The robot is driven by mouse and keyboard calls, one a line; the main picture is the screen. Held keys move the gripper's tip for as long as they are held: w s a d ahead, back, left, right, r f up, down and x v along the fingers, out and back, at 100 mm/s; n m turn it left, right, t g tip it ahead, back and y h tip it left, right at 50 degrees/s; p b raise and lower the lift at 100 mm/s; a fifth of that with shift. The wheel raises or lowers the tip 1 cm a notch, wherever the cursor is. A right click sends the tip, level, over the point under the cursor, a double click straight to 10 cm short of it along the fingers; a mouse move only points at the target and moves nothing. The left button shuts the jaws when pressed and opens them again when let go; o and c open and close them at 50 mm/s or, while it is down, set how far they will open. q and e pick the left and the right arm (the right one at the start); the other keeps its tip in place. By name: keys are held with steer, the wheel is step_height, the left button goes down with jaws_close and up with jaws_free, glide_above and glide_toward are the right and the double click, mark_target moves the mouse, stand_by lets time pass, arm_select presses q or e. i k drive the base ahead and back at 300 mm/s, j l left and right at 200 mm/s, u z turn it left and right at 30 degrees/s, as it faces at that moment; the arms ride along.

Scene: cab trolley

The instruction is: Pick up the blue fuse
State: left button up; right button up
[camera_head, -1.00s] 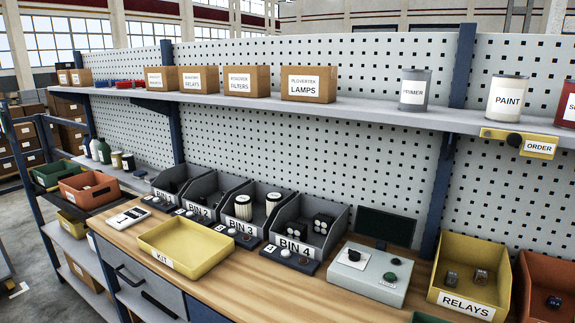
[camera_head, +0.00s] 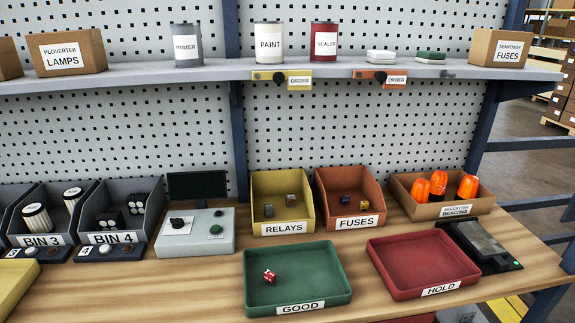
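The orange-brown bin labelled FUSES (camera_head: 377,190) stands on the workbench right of centre. In it lie a small dark blue fuse (camera_head: 346,204) at the left and a small yellow-orange fuse (camera_head: 367,200) at the right. The blue fuse is small in the view, so its detail is hard to make out. The bin's front lip and label are below them. Neither of my grippers is in view.
A yellow RELAYS bin (camera_head: 307,205) stands left of the fuses bin, and a beacons box (camera_head: 405,190) to its right. In front are a green GOOD tray (camera_head: 320,268) holding a red-and-white part (camera_head: 269,277) and an empty red HOLD tray (camera_head: 425,258). A shelf (camera_head: 200,74) runs above.

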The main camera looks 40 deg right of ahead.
mark_target(346, 199)
steer(key=k+z, duration=0.15)
steer(key=z, duration=1.4)
